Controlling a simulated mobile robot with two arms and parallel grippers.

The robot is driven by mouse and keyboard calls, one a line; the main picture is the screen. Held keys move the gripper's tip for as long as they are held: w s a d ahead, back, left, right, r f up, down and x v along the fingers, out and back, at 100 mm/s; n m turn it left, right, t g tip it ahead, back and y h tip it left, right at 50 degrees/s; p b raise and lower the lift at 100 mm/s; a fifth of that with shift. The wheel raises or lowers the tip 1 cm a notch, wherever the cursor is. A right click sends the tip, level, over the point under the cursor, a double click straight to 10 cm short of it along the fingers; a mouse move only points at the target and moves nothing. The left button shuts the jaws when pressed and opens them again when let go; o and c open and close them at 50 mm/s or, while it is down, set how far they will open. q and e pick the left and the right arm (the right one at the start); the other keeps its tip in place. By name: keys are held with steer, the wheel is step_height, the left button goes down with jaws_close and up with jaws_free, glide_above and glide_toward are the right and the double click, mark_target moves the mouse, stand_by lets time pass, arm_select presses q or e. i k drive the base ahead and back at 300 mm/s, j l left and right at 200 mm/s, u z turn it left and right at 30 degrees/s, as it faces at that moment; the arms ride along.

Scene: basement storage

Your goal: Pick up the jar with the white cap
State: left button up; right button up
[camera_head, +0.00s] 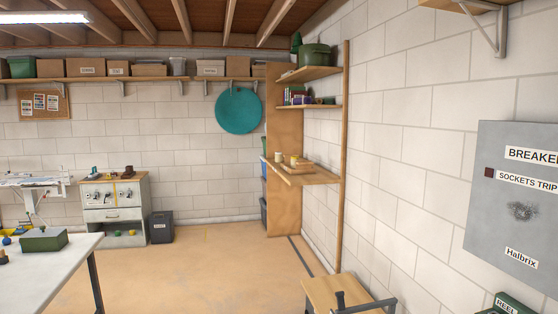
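I cannot make out a jar with a white cap for certain. Two small pale, jar-like or cup-like items stand on the middle board of the wooden shelf unit (318,178), a left one (279,158) and a right one (294,160). They are too small to tell whether either has a white cap. Neither of my grippers can be made out in this view.
A pale table (40,270) with a green box (44,239) stands at left. A wooden-topped piece (335,290) with a dark metal bar is at bottom centre-right. A breaker box (515,200) hangs on the right wall. The floor (200,270) between is clear.

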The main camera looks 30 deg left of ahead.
mark_target(278, 155)
steer(key=i+j+u, duration=0.9)
steer(key=i, duration=0.2)
steer(key=i+u, duration=0.5)
steer(key=i, duration=3.75)
